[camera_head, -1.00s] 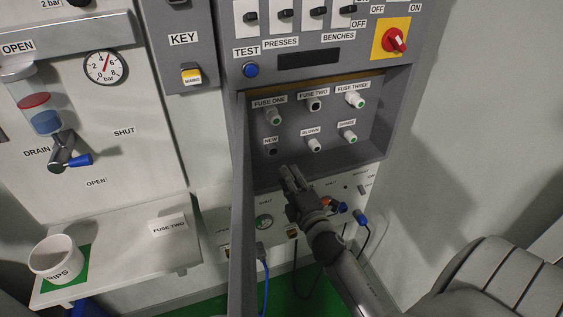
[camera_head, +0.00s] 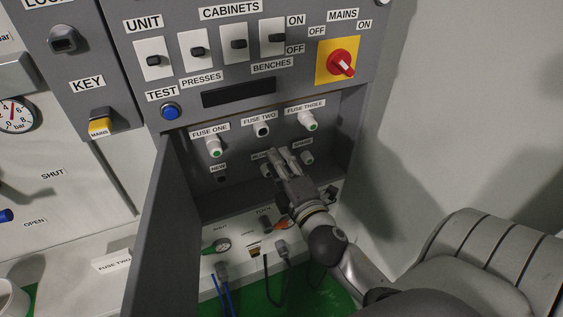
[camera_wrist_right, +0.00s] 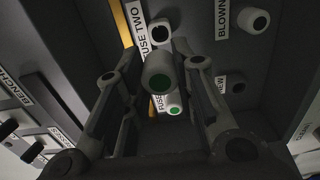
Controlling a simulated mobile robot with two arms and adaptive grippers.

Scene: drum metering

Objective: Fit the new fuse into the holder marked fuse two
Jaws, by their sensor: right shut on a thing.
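My right gripper (camera_head: 286,156) is shut on the new fuse (camera_wrist_right: 158,72), a pale cylinder with a green end that shows between the fingers in the right wrist view. In the head view the fingers largely hide it. The fuse two holder (camera_head: 262,130) shows a dark opening below its label, up and left of my fingertips. It also shows in the right wrist view (camera_wrist_right: 160,31), just beyond the held fuse, with a gap in the picture. The new socket (camera_head: 222,179) is dark and empty. My left gripper is not in view.
Green-ended fuses sit at fuse one (camera_head: 214,147), fuse three (camera_head: 307,122) and spare (camera_head: 307,157). The blown fuse (camera_head: 266,170) is beside my fingers. The open cabinet door (camera_head: 165,235) stands left of my arm. The recess has side walls and a lower ledge.

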